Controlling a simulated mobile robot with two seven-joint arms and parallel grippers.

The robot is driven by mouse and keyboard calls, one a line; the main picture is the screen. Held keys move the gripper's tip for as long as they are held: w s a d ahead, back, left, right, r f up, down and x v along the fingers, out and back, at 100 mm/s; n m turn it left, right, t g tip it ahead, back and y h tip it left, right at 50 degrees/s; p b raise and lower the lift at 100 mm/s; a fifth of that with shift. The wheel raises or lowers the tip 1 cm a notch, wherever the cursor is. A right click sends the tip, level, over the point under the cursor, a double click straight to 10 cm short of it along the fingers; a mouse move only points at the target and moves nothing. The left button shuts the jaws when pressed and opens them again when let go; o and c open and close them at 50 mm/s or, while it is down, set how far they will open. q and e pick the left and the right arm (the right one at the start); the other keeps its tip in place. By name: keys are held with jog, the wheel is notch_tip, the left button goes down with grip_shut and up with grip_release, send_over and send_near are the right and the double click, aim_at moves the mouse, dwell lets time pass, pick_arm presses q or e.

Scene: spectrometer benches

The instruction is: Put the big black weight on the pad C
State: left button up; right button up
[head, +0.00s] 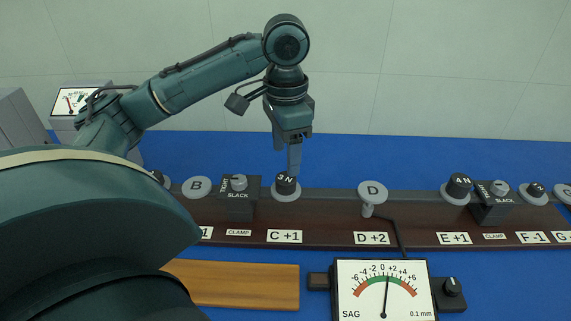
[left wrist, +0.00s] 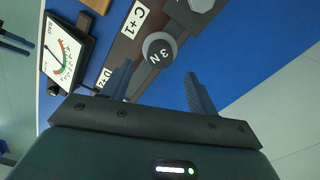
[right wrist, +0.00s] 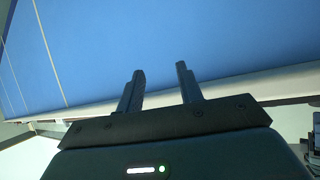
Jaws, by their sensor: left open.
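A black weight marked 3N (head: 286,182) stands upright on pad C (head: 285,197), a grey round pad behind the label "C +1". My left gripper (head: 294,170) points down right at this weight. In the left wrist view its fingers (left wrist: 159,69) are open, with the 3N weight (left wrist: 158,46) just beyond the tips. I cannot tell whether they touch it. Another black weight, marked 4N (head: 459,185), stands on the pad behind "E +1". My right gripper (right wrist: 160,69) is open and empty over blue surface, and is outside the head view.
A SAG dial (head: 384,289) and a bare wooden board (head: 235,284) lie in front.

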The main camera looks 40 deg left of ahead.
aim_at(285, 178)
pick_arm(q)
notch_tip(285, 178, up, 6)
jog(key=p, duration=0.2)
dwell(0.6)
